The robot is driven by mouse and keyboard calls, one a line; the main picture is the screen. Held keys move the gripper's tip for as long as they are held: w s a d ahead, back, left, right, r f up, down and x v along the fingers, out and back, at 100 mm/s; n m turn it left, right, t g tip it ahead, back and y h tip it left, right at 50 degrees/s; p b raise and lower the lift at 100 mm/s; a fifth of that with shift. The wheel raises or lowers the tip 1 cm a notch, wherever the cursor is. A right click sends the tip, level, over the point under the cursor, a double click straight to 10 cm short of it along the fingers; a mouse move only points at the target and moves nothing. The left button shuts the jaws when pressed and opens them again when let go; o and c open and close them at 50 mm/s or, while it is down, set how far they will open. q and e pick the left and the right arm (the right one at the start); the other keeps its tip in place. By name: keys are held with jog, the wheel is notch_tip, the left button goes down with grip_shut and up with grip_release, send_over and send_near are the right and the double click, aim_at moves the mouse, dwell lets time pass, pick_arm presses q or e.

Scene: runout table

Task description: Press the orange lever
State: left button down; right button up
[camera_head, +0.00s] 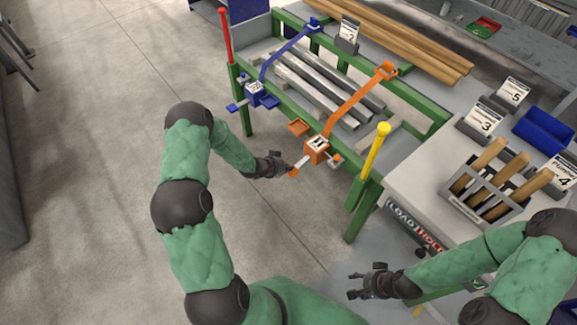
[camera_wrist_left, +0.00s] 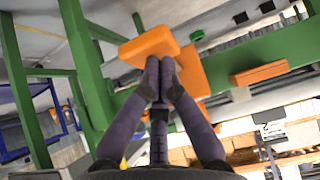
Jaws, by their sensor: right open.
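The orange lever mechanism (camera_head: 317,151) sits on the green rack's front side, with a long orange bar (camera_head: 352,106) running back to a clamp. A small orange paddle (camera_head: 293,171) on a pale stem sticks out at its lower left. My left gripper (camera_head: 284,166) is at this paddle. In the left wrist view the fingers of my left gripper (camera_wrist_left: 160,70) are together, tips at the lower edge of the orange paddle (camera_wrist_left: 149,45); I cannot tell whether they touch. My right gripper (camera_head: 368,283) is open and empty, low in front of the table.
A blue mechanism (camera_head: 255,93) stands left of the orange one. A yellow post (camera_head: 378,147) rises just right of it, and a red post (camera_head: 226,36) at the far left. A grey holder (camera_head: 484,200) with wooden handles is on the right table. Floor on the left is clear.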

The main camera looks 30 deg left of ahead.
aim_at(288, 173)
pick_arm(q)
notch_tip(288, 173, down, 3)
jog(key=shift+s+r+b, duration=0.1)
jog(key=shift+b, duration=0.35)
jog(key=shift+w+f+b, duration=0.2)
jog(key=shift+f+b, duration=0.15)
jog(key=shift+f, duration=0.55)
pick_arm(e)
jog(key=shift+w+d+f, duration=0.1)
jog(key=shift+w+f, duration=0.05)
jog(key=shift+f, duration=0.75)
pick_arm(q)
jog(key=shift+r, duration=0.15)
